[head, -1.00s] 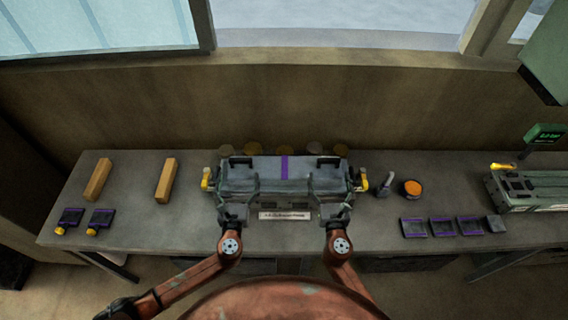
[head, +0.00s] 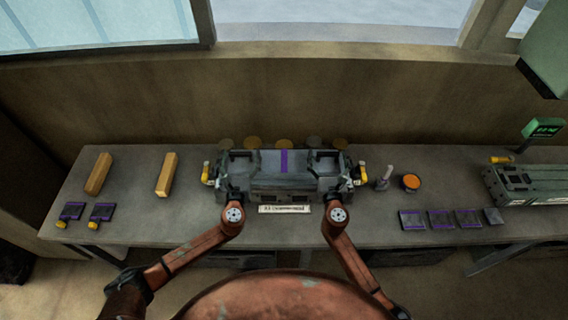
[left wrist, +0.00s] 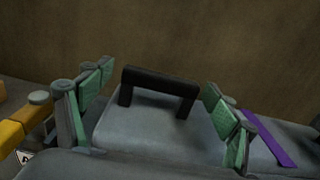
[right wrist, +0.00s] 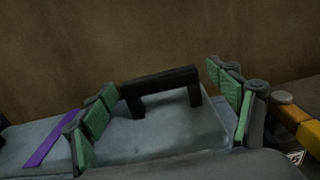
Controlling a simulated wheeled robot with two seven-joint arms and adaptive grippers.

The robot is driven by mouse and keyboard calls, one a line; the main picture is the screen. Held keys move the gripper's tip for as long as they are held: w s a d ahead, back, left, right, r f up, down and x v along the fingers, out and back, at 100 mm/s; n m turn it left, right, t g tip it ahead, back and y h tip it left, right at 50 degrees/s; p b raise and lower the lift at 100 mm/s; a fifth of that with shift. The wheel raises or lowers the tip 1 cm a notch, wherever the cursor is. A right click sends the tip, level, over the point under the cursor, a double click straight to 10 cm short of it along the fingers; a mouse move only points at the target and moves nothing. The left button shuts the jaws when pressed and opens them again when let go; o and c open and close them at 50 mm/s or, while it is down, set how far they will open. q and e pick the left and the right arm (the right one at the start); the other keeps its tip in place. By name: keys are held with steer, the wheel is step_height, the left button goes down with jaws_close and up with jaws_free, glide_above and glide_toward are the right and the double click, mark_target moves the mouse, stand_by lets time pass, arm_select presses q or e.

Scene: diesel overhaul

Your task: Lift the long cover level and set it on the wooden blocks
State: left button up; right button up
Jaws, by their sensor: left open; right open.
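The long cover (head: 267,165) is a grey lid with a purple stripe across its middle, sitting on the engine in the centre of the bench. It has a black handle near each end: the left handle (left wrist: 160,80) and the right handle (right wrist: 158,82). My left gripper (head: 239,160) is open, its green-padded fingers on either side of the left handle and apart from it. My right gripper (head: 324,160) is open around the right handle in the same way. Two wooden blocks, the left block (head: 99,174) and the right block (head: 167,175), lie parallel on the bench to the left.
Yellow-handled parts (head: 207,172) stand at both engine ends. An orange-topped cup (head: 411,182) and a grey upright part (head: 384,177) stand right of the engine. Purple-edged pads (head: 440,218) lie at front right, others at front left (head: 101,213).

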arm_select(q)
steer(key=c, duration=2.2)
arm_select(e)
steer(key=c, duration=2.2)
arm_select(q)
steer(key=shift+w+r, duration=0.1)
steer(key=shift+r, duration=0.1)
arm_select(e)
steer(key=shift+r, duration=0.2)
